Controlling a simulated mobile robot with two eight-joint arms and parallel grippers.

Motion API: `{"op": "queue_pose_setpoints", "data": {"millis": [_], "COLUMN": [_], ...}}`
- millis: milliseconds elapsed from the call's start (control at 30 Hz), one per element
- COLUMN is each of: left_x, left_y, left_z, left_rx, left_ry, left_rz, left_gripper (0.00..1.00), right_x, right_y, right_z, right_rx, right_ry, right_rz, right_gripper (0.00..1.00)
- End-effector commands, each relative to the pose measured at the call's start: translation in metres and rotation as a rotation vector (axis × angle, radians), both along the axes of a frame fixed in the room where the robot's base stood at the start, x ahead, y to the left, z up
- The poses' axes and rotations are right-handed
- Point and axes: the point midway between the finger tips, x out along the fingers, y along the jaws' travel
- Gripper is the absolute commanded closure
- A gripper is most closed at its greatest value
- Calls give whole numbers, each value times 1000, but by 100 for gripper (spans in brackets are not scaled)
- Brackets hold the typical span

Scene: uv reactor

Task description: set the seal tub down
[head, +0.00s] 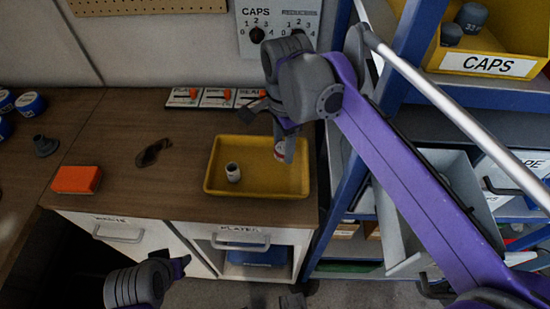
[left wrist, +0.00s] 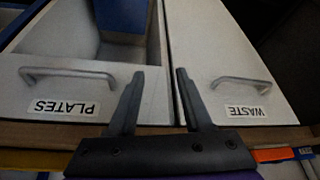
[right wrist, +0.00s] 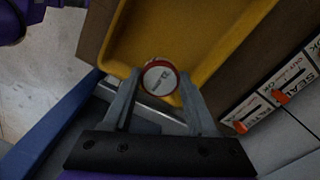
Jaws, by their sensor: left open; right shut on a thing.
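The seal tub (right wrist: 160,78), a small round tub with a red rim and a white printed top, is between the fingertips of my right gripper (right wrist: 158,88). In the head view the tub (head: 280,152) shows partly behind a finger, at the right part of the yellow tray (head: 256,193). My right gripper (head: 284,150) is shut on it. I cannot tell whether the tub touches the tray floor. My left gripper (head: 182,266) is open and empty, low in front of the bench; its fingers also show in the left wrist view (left wrist: 158,88).
A small white container (head: 233,172) stands in the tray's left part. An orange block (head: 77,179) and a dark tool (head: 152,152) lie on the bench to the left. Switch panels (head: 218,98) line the back. A blue-framed shelf (head: 345,190) stands close on the right.

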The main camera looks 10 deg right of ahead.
Motion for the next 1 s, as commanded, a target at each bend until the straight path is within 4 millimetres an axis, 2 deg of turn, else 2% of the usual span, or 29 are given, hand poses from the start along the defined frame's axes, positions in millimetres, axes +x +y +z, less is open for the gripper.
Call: {"op": "queue_pose_setpoints", "data": {"millis": [100,233,467,900,933,1000], "left_x": [-1,-1,-1,-1,-1,-1], "left_y": [0,0,0,0,0,0], "left_z": [-4,-5,-9,-11,-11,-11], "left_rx": [0,0,0,0,0,0], "left_ry": [1,1,3,3,3,3], "left_rz": [0,0,0,0,0,0], "left_gripper": [50,50,50,50,50,50], "right_x": [0,0,0,0,0,0], "right_y": [0,0,0,0,0,0], "right_z": [-20,-31,-62,-69,-69,-69], "right_rx": [0,0,0,0,0,0], "right_ry": [0,0,0,0,0,0], "right_rz": [0,0,0,0,0,0], "right_gripper": [95,95,95,95,40,28]}}
